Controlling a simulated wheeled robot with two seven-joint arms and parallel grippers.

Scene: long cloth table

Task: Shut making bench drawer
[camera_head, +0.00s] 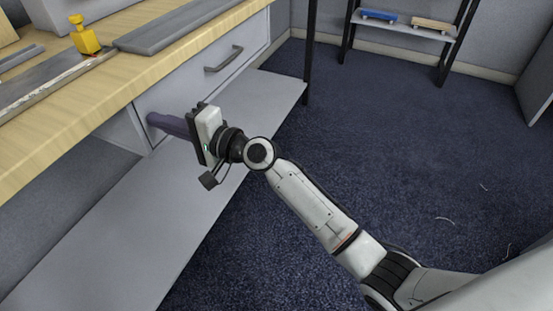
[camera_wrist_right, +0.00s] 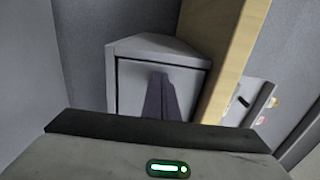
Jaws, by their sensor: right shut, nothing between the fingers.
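The making bench (camera_head: 60,135) has a pale wooden top, with a grey drawer (camera_head: 185,88) under its edge. The drawer front carries a dark bar handle (camera_head: 223,60) toward its right end and looks about flush with the bench; a small gap cannot be ruled out. My right gripper (camera_head: 152,120) is shut and empty. Its dark fingers point at the left end of the drawer front, away from the handle, at or very near the surface; contact is unclear. In the right wrist view the shut fingers (camera_wrist_right: 160,95) overlap a grey panel (camera_wrist_right: 133,88). My left gripper is out of view.
A yellow object (camera_head: 84,38) and grey strips (camera_head: 165,28) lie on the bench top. A grey lower shelf (camera_head: 110,235) runs below the drawer. A dark-framed rack (camera_head: 408,25) stands at the back. Blue carpet (camera_head: 400,130) to the right is mostly clear.

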